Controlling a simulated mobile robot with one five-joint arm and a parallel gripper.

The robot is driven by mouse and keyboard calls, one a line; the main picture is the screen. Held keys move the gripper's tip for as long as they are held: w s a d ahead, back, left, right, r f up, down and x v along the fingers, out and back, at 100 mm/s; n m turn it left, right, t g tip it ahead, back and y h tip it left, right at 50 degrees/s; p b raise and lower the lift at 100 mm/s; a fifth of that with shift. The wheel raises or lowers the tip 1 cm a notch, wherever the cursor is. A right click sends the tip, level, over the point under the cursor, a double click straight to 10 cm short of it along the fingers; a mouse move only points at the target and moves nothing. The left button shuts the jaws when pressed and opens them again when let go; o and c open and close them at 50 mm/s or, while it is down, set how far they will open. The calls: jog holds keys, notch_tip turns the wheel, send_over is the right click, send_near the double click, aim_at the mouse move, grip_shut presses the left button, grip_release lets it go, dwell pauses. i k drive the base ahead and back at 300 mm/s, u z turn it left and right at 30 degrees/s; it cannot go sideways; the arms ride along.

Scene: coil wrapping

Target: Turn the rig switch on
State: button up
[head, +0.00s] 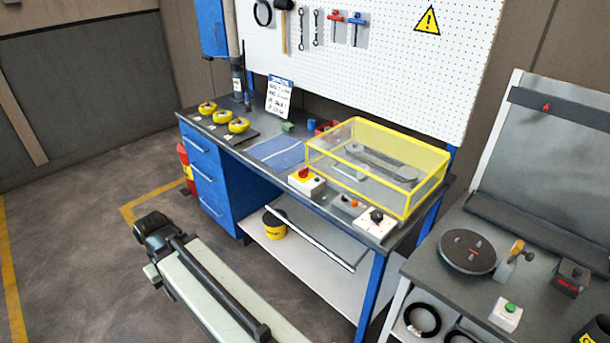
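Two control boxes that could hold the rig switch sit at the front edge of the blue workbench. One is a white box with a yellow top and a red rotary knob (304,175). The other is a white box with a black knob (376,217), near the bench's right front corner. I cannot read labels on either box or tell the knob settings. A yellow-framed clear guard (424,198) stands behind them over a grey rig (376,161). My arm reaches in from the bottom, well apart from both boxes. My gripper's fingers cannot be seen.
Between the boxes is a small grey unit with an orange part (350,203). Yellow rolls (238,125), a blue mat (275,152) and a sign (280,97) are on the bench. A grey side table (430,262) stands at right. The floor at left is clear.

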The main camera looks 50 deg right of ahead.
aim_at(303, 173)
jog(key=z, duration=0.15)
jog(key=i, duration=0.95)
jog(key=u, duration=0.05)
